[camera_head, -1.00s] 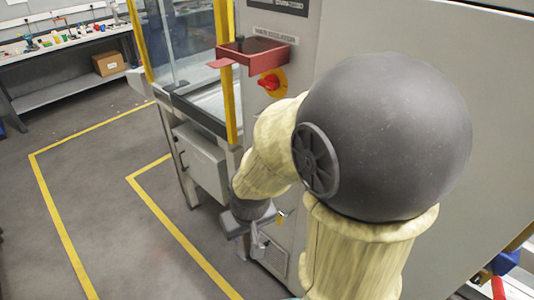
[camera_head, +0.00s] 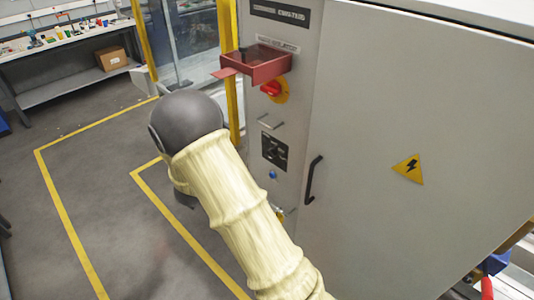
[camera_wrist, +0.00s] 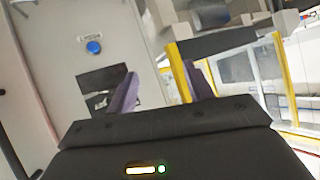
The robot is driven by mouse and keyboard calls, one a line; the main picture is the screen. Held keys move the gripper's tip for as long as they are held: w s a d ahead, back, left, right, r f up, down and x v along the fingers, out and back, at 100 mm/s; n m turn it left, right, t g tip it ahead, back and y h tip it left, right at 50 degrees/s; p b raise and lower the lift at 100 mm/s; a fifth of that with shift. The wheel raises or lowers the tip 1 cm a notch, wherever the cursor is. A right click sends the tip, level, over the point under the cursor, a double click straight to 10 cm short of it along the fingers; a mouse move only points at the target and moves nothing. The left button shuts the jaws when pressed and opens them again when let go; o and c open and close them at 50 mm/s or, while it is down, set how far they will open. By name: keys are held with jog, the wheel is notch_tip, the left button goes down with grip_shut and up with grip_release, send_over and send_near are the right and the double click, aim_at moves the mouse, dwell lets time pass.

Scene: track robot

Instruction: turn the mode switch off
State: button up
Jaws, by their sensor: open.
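My gripper (camera_wrist: 161,88) is open and empty, with two purple fingers apart in the wrist view. In the head view the gripper is hidden behind my arm, left of and below the switch.
The red tray (camera_head: 262,68) juts out above the switch. A yellow post (camera_head: 231,100) stands left. The cabinet door has a black handle (camera_head: 312,180).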

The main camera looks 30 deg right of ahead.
aim_at(271, 154)
jog(key=s+m+g+h, duration=0.1)
jog(key=h, duration=0.2)
jog(key=s+d+f+m+g+h+p, duration=0.1)
jog(key=s+m+h, duration=0.1)
jog(key=h, duration=0.1)
jog(key=s+f+m+g+h+p, duration=0.1)
jog(key=s+m+h, duration=0.1)
jog(key=h, duration=0.2)
jog(key=shift+s+d, duration=0.15)
jog(key=shift+d, duration=0.15)
jog(key=shift+d, duration=0.1)
jog(key=p+x, duration=0.6)
jog(key=x, duration=1.1)
jog(key=shift+s+d, duration=0.1)
jog(key=shift+d, duration=0.1)
jog(key=c, duration=0.9)
